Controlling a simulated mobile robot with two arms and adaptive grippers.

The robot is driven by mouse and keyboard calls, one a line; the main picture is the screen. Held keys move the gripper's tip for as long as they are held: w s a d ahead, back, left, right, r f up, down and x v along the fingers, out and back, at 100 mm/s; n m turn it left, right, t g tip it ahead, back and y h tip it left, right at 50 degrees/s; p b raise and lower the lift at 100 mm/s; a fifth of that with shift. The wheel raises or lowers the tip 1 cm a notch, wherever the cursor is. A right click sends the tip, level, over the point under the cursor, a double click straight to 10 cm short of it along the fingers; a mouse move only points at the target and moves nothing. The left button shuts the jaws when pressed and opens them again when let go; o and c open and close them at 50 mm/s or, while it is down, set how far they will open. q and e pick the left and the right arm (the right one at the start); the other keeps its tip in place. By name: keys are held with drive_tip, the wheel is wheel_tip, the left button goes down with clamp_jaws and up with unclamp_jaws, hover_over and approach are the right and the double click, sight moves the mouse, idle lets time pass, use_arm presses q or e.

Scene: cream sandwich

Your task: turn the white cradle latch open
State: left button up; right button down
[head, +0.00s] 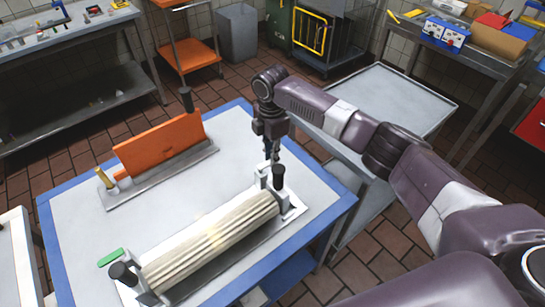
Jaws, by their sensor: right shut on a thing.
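A cream ribbed roller (212,243) lies in a white cradle (293,204) on the blue-edged table. White brackets with black knobs stand at both its ends. The near bracket has a black knob (123,273); the far one has a black knob (279,173). My right gripper (273,158) points down at the far bracket and is shut on a small white part there, which looks like the cradle latch (264,171). The fingers hide much of this part, so its exact angle is unclear. My left gripper is not in view.
A small green piece (110,257) lies by the cradle's near end. The table top (85,235) is bare at left.

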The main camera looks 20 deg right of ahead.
drive_tip(key=shift+w+a+r+n, duration=0.15)
drive_tip(key=shift+w+n, duration=0.1)
drive_tip(key=shift+n, duration=0.35)
drive_tip(key=c, duration=1.9)
unclamp_jaws()
wheel_tip(320, 180, up, 12)
drive_tip(key=shift+f, duration=0.1)
